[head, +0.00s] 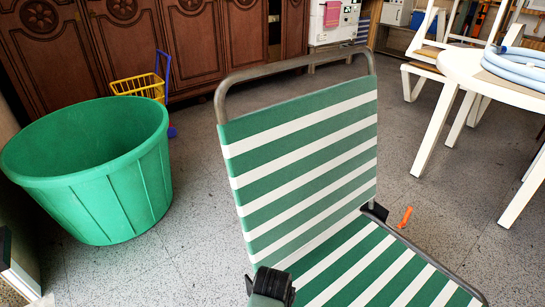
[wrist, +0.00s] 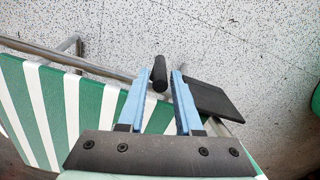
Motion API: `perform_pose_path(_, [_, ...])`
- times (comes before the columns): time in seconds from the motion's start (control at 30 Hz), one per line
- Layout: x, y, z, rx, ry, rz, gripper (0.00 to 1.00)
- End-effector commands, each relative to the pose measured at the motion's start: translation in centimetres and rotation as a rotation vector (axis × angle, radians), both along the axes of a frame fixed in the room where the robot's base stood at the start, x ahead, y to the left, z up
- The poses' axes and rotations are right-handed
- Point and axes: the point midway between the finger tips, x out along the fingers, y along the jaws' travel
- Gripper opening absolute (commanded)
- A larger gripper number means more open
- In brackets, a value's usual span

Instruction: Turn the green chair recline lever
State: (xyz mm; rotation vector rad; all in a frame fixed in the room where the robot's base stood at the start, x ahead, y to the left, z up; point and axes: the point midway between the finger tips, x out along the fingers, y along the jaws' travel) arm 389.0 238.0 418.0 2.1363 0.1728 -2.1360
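A green-and-white striped chair (head: 300,165) stands in the middle of the head view, with a grey tube frame and a tall backrest. The wrist view shows its striped fabric (wrist: 50,110) at the left. A short black rounded lever (wrist: 158,73) sticks up beside the chair's side tube. My gripper (wrist: 160,76) is open, with its blue fingertips on either side of the lever. Small gaps show between lever and fingers; contact in depth cannot be told. A flat black bracket (wrist: 213,99) lies just right of the fingers. In the head view the near-side lever is not visible.
A large green tub (head: 95,180) stands on the speckled floor at left, with a yellow toy cart (head: 140,86) behind it. A white table (head: 500,75) is at right. An orange piece (head: 405,217) shows beside the chair's far side. Floor between tub and chair is clear.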

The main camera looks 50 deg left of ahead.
Motion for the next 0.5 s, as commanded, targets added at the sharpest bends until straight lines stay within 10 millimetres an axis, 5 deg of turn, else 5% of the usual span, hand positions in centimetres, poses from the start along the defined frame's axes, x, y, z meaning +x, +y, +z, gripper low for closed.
perform_pose_path(0.17, [0.00, 0.00, 0.01, 0.000, 0.000, 0.000, 0.00])
perform_pose_path(0.5, [-0.01, -0.01, 0.00, 0.000, 0.000, 0.000, 0.00])
